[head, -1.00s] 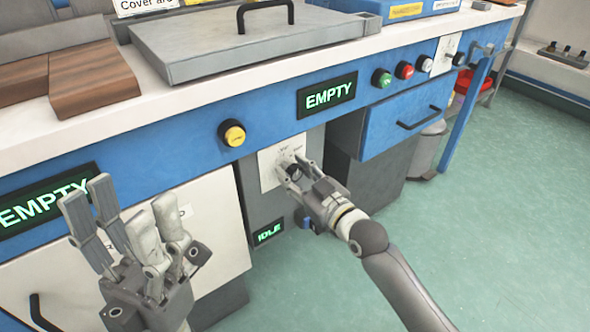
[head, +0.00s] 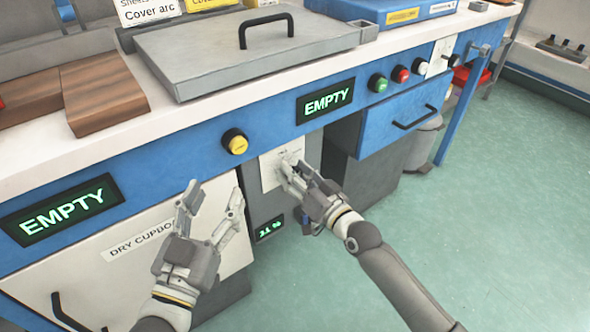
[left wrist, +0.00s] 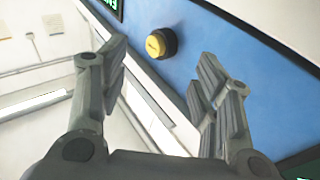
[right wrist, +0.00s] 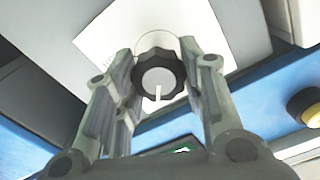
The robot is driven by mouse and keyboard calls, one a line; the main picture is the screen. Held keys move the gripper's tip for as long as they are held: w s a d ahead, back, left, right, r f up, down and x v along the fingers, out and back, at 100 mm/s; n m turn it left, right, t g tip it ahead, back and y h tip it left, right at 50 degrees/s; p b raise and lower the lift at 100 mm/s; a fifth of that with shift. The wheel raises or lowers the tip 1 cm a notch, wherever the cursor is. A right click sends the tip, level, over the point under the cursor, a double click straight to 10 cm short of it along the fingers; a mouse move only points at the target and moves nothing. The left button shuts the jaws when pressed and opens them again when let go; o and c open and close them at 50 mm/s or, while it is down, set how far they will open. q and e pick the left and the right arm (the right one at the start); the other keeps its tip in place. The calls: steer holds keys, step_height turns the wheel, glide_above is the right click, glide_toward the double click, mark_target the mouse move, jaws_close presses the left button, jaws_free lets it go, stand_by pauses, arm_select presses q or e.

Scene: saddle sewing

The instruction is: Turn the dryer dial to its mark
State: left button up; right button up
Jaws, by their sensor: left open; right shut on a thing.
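The dryer dial (right wrist: 158,75) is a black scalloped knob with a grey face and a white pointer line, on a white label plate (head: 269,174) on the grey dryer front. In the right wrist view it sits between my right gripper's fingers, its pointer toward the bottom of that picture. My right gripper (head: 287,166) is shut on the dial; in the head view it hides the dial. Its mark is too faint to read. A small display (head: 270,228) below the plate shows green digits. My left gripper (head: 212,198) is open and empty in front of the cupboard, also seen in the left wrist view (left wrist: 158,85).
A yellow button (head: 235,142) is on the blue panel above my left gripper. Two displays read EMPTY (head: 325,102). A drawer (head: 400,122) and the DRY CUPBOARD door (head: 110,285) flank the dryer.

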steer(key=shift+m+p, duration=0.35)
steer(key=shift+m, duration=0.85)
arm_select(q)
steer(key=shift+s+a+f+g+y, duration=0.1)
steer(key=shift+a+f+g+y, duration=0.1)
steer(key=shift+f+g, duration=0.6)
steer(key=shift+s+a+f+g+y, duration=0.1)
steer(key=shift+a+f+g+y, duration=0.2)
steer(key=shift+f, duration=0.85)
steer(key=shift+f+g+y, duration=0.1)
steer(key=shift+f+g, duration=0.5)
steer(key=shift+f, duration=0.4)
arm_select(e)
steer(key=shift+m, duration=1)
steer(key=o, duration=1)
steer(key=v, duration=1.2)
